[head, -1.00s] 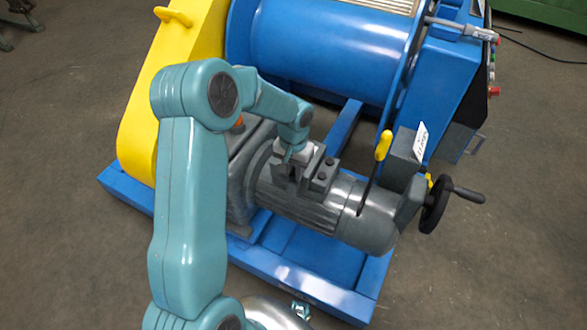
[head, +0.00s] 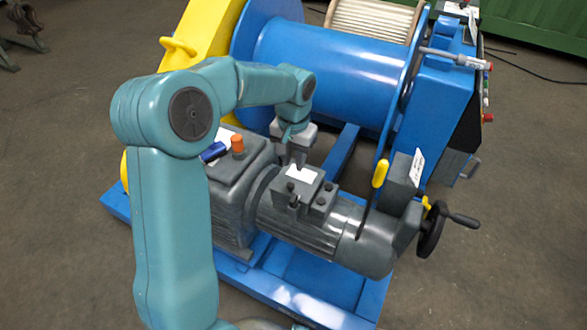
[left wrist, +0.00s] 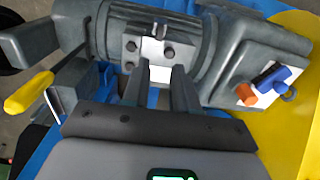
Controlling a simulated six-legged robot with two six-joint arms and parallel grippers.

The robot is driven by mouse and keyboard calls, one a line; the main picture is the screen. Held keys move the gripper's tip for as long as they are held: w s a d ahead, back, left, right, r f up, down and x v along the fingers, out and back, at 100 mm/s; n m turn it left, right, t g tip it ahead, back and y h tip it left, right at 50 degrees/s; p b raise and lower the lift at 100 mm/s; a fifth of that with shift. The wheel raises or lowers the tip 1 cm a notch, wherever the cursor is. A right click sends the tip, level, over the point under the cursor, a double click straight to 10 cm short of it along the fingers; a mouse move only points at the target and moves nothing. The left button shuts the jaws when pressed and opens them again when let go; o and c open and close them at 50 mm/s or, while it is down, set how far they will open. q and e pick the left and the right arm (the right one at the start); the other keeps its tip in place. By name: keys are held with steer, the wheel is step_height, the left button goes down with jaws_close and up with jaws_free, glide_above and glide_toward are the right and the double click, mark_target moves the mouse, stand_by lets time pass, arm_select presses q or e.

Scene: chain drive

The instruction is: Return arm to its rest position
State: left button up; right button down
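My left arm comes in from the left in the head view, bent at the elbow. Its gripper (head: 297,152) points down over the terminal box (head: 303,186) on the grey motor (head: 300,230). In the left wrist view, the two fingers of the gripper (left wrist: 160,85) stand apart with nothing between them. Beyond them show the bolted box and a white patch (left wrist: 158,72). I cannot tell the exact gap between fingertips and box. My right gripper is not in view.
A yellow guard (head: 205,40) and a blue drum (head: 325,65) stand behind the arm. A handwheel (head: 432,228) and a yellow-handled lever (head: 380,174) are at right. An orange knob (head: 237,145) and blue item (head: 214,152) sit on the gearbox. Floor at right is open.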

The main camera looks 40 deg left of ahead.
arm_select(q)
steer(key=shift+r, duration=0.45)
steer(key=s+d+f+m+h, duration=0.2)
steer(key=d+f+h, duration=0.1)
steer(key=d+f, duration=1.4)
steer(key=s+d+f+h, duration=0.1)
steer(key=s+d+f, duration=0.4)
steer(key=s, duration=0.3)
steer(key=s+d+f, duration=0.5)
steer(key=s+f, duration=0.1)
steer(key=s, duration=0.1)
step_height(320, 180, up, 13)
steer(key=p, duration=1.2)
steer(key=shift+w+a+r+p, duration=0.15)
steer(key=shift+p, duration=0.25)
